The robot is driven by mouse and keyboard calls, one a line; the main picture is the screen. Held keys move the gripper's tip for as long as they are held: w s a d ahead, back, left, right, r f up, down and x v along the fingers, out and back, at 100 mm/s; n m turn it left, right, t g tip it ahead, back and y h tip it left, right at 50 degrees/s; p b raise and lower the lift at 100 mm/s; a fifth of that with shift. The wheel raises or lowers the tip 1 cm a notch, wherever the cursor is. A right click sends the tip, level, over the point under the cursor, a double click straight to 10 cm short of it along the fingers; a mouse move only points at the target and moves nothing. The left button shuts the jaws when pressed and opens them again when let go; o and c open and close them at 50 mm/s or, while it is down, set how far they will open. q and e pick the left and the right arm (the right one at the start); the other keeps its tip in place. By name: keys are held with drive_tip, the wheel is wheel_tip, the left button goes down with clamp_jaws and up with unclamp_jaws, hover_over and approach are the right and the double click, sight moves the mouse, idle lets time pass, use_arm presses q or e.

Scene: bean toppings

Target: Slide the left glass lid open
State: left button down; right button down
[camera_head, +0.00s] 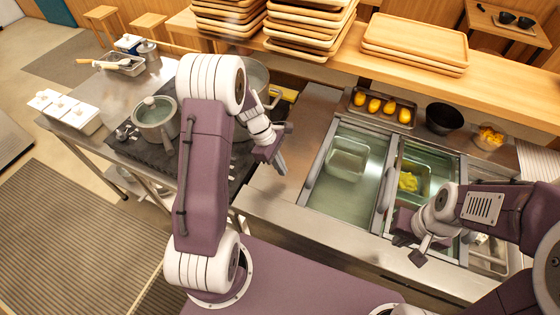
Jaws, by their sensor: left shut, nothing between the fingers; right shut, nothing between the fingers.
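The left glass lid (345,203) lies over the left part of the steel counter unit, in a metal frame with grey bar handles along its sides. A clear, empty-looking container (347,160) shows through it. My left gripper (279,160) is shut and empty above the steel counter, left of the lid and apart from it. The right glass lid (421,155) is beside it, with a container of yellow food (409,182) below. My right gripper (410,250) is shut and empty near the front of the right lid, whose lower part my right arm partly hides.
A tray of yellow items (381,107), a black bowl (444,118) and a bowl of yellow pieces (488,138) stand behind the lids. Stacked wooden trays (416,44) sit on the shelf. A pot (156,117) is on the stove at left. Bare steel counter lies left of the lid.

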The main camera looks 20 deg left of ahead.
sight(299, 186)
use_arm(q)
drive_tip(key=x, duration=0.4)
drive_tip(key=shift+d, duration=0.3)
drive_tip(key=shift+d+p, duration=0.4)
drive_tip(key=shift+d, duration=1.55)
drive_tip(key=shift+s+d, duration=0.1)
drive_tip(key=shift+d, duration=0.25)
drive_tip(key=d+p, duration=0.1)
drive_tip(key=d, duration=0.5)
drive_tip(key=d+p, duration=0.1)
drive_tip(key=d, duration=0.6)
drive_tip(key=d+p, duration=0.1)
drive_tip(key=d, duration=0.5)
drive_tip(key=shift+s+d, duration=0.2)
drive_tip(key=shift+s, duration=0.15)
drive_tip(key=shift+w+a, duration=0.1)
drive_tip(key=shift+a, duration=0.05)
